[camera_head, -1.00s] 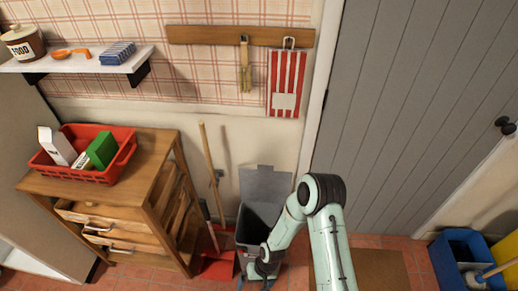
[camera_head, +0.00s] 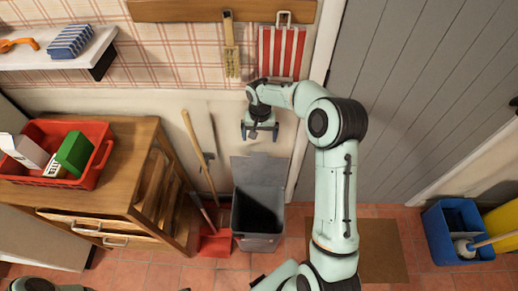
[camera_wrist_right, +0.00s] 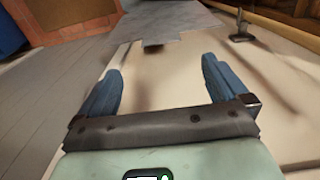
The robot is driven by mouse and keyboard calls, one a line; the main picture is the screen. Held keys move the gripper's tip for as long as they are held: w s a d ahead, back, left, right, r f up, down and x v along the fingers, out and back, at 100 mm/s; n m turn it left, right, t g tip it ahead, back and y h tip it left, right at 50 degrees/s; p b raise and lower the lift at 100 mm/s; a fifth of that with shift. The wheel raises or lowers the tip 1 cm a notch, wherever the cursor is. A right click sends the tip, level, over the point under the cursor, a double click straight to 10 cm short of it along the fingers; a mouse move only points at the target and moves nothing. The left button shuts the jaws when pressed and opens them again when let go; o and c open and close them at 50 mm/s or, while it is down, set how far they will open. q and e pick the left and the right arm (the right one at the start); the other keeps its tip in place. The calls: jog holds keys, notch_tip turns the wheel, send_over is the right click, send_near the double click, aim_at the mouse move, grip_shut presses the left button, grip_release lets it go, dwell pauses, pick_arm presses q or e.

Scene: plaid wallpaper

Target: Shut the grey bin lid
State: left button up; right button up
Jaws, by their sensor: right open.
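The grey bin (camera_head: 258,243) stands on the tiled floor against the wall, its dark inside showing. Its lid (camera_head: 258,170) is open, tilted up at the back toward the wall. In the right wrist view the lid (camera_wrist_right: 165,20) shows at the top, beyond my fingers. My right gripper (camera_head: 260,132) is in front of the wall, above the lid's upper edge and apart from it. In the wrist view this gripper (camera_wrist_right: 161,66) has its blue fingers spread with nothing between them. My left gripper is not in view.
A red dustpan (camera_head: 214,243) and a wooden-handled broom (camera_head: 200,150) stand left of the bin, near the wooden drawer unit (camera_head: 120,200). A blue bucket (camera_head: 447,240) stands far right.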

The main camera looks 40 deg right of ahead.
aim_at(259, 153)
notch_tip(259, 153, down, 11)
jog(key=shift+w+r, duration=0.1)
dwell(0.3)
